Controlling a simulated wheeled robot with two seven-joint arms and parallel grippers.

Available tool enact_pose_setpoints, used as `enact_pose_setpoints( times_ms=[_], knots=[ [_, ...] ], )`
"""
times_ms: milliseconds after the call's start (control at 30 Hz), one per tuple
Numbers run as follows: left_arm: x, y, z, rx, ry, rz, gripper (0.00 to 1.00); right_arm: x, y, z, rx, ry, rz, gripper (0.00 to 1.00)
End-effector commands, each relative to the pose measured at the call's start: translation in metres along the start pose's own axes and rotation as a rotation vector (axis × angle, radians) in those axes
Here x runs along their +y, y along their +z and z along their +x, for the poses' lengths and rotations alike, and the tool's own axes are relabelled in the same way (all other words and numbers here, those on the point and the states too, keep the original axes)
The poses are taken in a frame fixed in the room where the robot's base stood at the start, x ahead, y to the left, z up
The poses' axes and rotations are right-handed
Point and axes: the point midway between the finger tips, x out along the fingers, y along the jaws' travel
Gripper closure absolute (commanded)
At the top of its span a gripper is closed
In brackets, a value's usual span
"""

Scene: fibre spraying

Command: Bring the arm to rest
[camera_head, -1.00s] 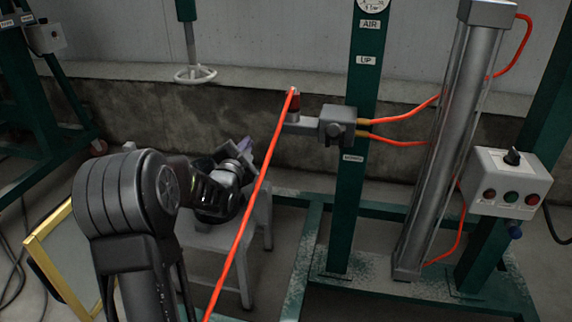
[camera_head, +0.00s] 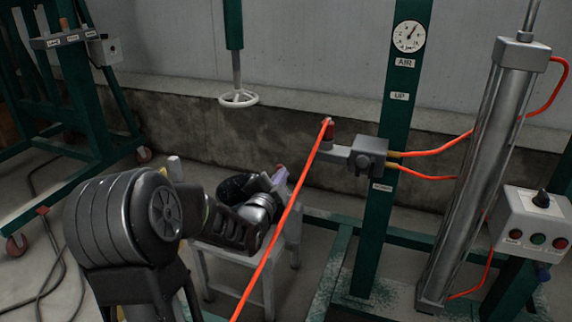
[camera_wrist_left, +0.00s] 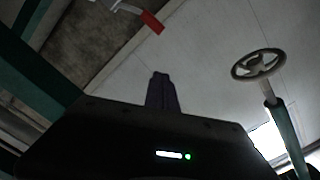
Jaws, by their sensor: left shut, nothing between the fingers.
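My left arm (camera_head: 120,220) is black and grey and comes in from the lower left in the head view. It reaches out over a small grey stool. My left gripper (camera_head: 281,174) is partly hidden behind the wrist, with pale purple fingertips. In the left wrist view its dark fingers (camera_wrist_left: 161,91) stand together, shut, with nothing between them. My right gripper is not in view.
A red-ended valve (camera_head: 327,130) sits on a green post (camera_head: 384,140), right of my gripper. A white handwheel (camera_head: 238,99) hangs behind. A button box (camera_head: 530,222) is at right.

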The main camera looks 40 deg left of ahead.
Motion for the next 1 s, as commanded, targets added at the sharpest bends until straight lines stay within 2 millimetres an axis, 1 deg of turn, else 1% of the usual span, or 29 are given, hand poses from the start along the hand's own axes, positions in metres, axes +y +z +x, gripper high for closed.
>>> enact_pose_setpoints(
  times_ms=[33,100,200,800,933,1000],
  knots=[
    [-0.002,-0.001,-0.007,-0.001,0.0,-0.001,1.0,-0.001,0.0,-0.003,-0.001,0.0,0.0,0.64],
    [-0.001,-0.001,-0.013,0.0,-0.001,-0.001,1.0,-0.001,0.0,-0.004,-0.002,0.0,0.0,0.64],
    [0.0,0.0,-0.017,0.0,0.0,-0.001,1.0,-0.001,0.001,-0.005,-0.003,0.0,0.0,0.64],
    [0.0,0.0,-0.018,0.001,0.0,-0.004,1.0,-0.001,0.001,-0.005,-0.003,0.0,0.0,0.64],
    [0.003,0.002,-0.018,-0.008,0.011,-0.068,1.0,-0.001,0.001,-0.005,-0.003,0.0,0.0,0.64],
    [0.009,0.008,-0.018,-0.034,0.032,-0.161,1.0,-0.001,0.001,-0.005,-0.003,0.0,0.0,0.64]
  ],
)
